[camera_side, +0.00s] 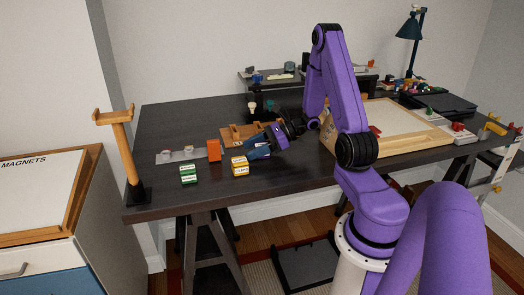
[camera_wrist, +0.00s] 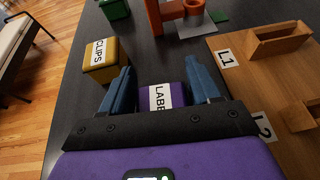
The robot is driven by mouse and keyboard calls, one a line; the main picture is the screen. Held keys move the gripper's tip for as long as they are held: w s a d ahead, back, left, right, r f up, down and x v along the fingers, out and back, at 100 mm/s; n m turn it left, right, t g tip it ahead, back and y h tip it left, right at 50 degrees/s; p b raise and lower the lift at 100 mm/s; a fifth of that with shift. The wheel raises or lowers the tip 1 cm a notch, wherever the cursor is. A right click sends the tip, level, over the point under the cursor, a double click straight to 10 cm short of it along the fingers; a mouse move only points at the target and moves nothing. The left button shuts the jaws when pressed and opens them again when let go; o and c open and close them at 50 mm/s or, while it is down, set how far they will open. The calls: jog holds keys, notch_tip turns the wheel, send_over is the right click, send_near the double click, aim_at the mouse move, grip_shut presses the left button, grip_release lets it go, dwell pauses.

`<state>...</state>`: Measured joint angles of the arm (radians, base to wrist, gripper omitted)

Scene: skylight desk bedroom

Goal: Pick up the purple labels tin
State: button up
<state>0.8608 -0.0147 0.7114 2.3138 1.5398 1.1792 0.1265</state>
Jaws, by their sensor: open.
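The purple labels tin (camera_wrist: 172,93) shows in the wrist view, with a white label reading "LABE" and the rest cut off. My gripper (camera_wrist: 160,70) is open, with one blue finger on each side of the tin. The tin's near part is hidden by the gripper body, and I cannot tell whether the fingers touch it. In the side view my gripper (camera_side: 254,148) is low over the front left of the dark desk, and I cannot make out the purple tin there.
A yellow clips tin (camera_wrist: 101,60) stands close to the left finger. A green tin (camera_wrist: 115,8) is beyond it. A wooden tray (camera_wrist: 262,72) marked L1 and L2 lies to the right.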

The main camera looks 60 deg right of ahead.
jog(key=c, duration=0.7)
jog(key=shift+c, duration=0.2)
jog(key=shift+w+r, duration=0.1)
jog(key=shift+r, duration=0.35)
jog(key=r, duration=0.2)
jog(key=shift+s+a+r, duration=0.1)
jog(key=shift+s+r, duration=0.15)
jog(key=shift+r, duration=0.15)
jog(key=s+a+r, duration=0.2)
jog(key=s+r, duration=0.2)
jog(key=s, duration=0.2)
jog(key=s+a+r, duration=0.3)
jog(key=s+r, duration=0.2)
jog(key=s, duration=0.1)
jog(key=shift+s+a, duration=0.15)
jog(key=shift+a, duration=0.15)
